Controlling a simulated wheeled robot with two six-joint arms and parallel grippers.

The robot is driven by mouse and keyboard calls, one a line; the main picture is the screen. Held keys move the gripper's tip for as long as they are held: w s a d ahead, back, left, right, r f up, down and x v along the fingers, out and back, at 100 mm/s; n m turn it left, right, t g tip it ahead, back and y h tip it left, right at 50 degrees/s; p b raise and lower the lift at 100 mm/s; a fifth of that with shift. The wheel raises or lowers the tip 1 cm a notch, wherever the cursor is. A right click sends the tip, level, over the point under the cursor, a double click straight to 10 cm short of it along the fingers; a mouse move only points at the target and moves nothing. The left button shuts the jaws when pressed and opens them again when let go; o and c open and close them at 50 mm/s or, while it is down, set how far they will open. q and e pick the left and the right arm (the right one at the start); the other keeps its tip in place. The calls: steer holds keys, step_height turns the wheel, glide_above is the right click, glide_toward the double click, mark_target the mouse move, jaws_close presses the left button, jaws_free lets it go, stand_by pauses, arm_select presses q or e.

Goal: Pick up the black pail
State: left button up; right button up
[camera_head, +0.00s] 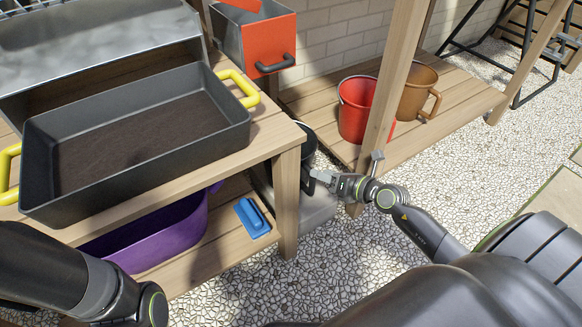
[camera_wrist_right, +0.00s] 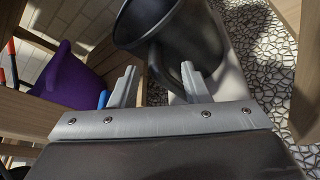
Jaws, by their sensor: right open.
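The black pail (camera_head: 309,146) stands low beside the table's front leg, which partly hides it in the head view. In the right wrist view the pail (camera_wrist_right: 178,32) is large, just beyond the fingers, with its dark handle (camera_wrist_right: 156,62) reaching toward the gap between them. My right gripper (camera_head: 324,179) is at the handle side of the pail; its two fingers are apart in the wrist view (camera_wrist_right: 158,84). I cannot tell whether a finger touches the handle. My left arm shows at the lower left, but its gripper is out of view.
The wooden table (camera_head: 258,150) carries a black soil tray (camera_head: 205,165) with yellow handles. A purple tub (camera_head: 160,235) and a blue tool (camera_head: 252,218) are on its lower shelf. A red bucket (camera_head: 356,108) and brown bucket (camera_head: 415,90) stand behind a wooden post (camera_head: 396,75). Gravel is open in front.

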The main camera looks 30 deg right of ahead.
steer(key=b+x, duration=0.1)
steer(key=x, duration=0.1)
steer(key=b+x, duration=0.1)
steer(key=shift+w+a+f, duration=0.1)
steer(key=shift+w+a, duration=0.15)
steer(key=shift+a, duration=0.1)
steer(key=shift+w+a, duration=0.1)
steer(key=shift+w, duration=0.25)
jaws_close()
